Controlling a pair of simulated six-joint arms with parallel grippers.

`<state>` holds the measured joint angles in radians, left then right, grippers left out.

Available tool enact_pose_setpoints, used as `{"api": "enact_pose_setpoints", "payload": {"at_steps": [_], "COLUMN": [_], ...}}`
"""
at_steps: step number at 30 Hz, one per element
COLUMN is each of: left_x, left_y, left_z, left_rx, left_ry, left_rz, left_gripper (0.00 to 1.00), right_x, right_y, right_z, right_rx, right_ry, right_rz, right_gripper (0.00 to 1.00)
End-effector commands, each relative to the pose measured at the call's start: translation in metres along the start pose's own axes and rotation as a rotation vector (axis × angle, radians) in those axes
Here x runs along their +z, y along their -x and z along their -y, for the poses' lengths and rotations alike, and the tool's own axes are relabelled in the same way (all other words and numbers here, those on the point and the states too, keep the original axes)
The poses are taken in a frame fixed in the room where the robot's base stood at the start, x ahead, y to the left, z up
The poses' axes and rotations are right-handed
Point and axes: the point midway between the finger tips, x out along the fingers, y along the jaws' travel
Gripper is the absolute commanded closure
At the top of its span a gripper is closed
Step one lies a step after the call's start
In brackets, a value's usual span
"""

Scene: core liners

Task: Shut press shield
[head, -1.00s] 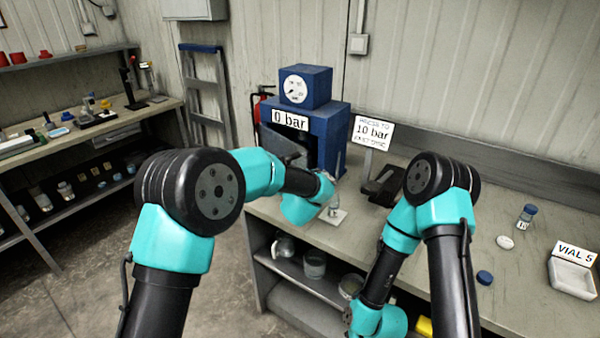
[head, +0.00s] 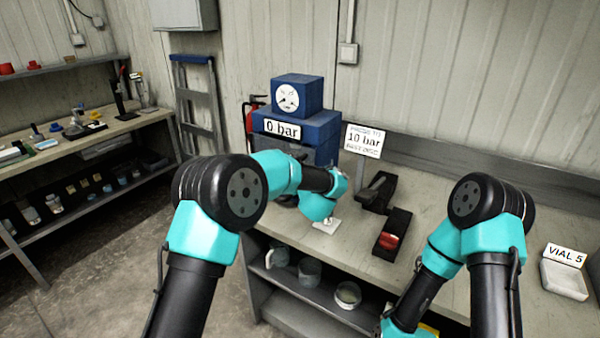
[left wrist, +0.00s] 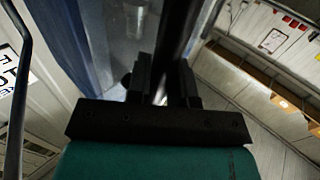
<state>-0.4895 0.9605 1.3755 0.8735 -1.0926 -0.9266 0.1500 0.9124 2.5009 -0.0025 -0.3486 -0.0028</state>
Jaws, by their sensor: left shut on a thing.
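The blue press (head: 322,132) stands at the bench's left end, with a gauge on top and a "0 bar" sign on its front. A dark grey panel, seemingly the shield (head: 285,146), shows below the sign. My left arm hides most of it, so I cannot tell if it is fully closed. In the left wrist view my left gripper (left wrist: 165,88) is shut on a dark bar (left wrist: 178,35), seemingly the shield's handle or edge. Its fingers are hidden behind the wrist in the head view. My right gripper is out of frame; only its arm shows at lower right.
A white plate (head: 327,226) lies in front of the press. Right of it are a "10 bar" sign (head: 364,141), a black stand (head: 377,192) and a black holder with a red part (head: 391,236). A "VIAL 5" tray (head: 563,280) is far right. Cups sit on the shelf below.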

Motion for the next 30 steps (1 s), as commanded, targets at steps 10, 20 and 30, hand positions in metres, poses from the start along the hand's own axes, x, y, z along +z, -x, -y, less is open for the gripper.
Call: {"api": "enact_pose_setpoints", "payload": {"at_steps": [10, 20, 30], "left_x": [-0.002, -0.001, -0.001], "left_y": [-0.001, 0.004, 0.05], "left_z": [-0.002, -0.002, -0.002], "left_rx": [0.005, 0.004, 0.007], "left_ry": [0.001, 0.0, -0.001], "left_rz": [-0.004, -0.003, -0.002], "left_gripper": [0.54, 0.54, 0.54], "right_x": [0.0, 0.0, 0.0], "right_y": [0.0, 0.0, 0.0], "right_z": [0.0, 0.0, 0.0], "right_rx": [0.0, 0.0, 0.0], "right_ry": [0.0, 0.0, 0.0], "right_rz": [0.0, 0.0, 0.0], "right_gripper": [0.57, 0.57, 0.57]}}
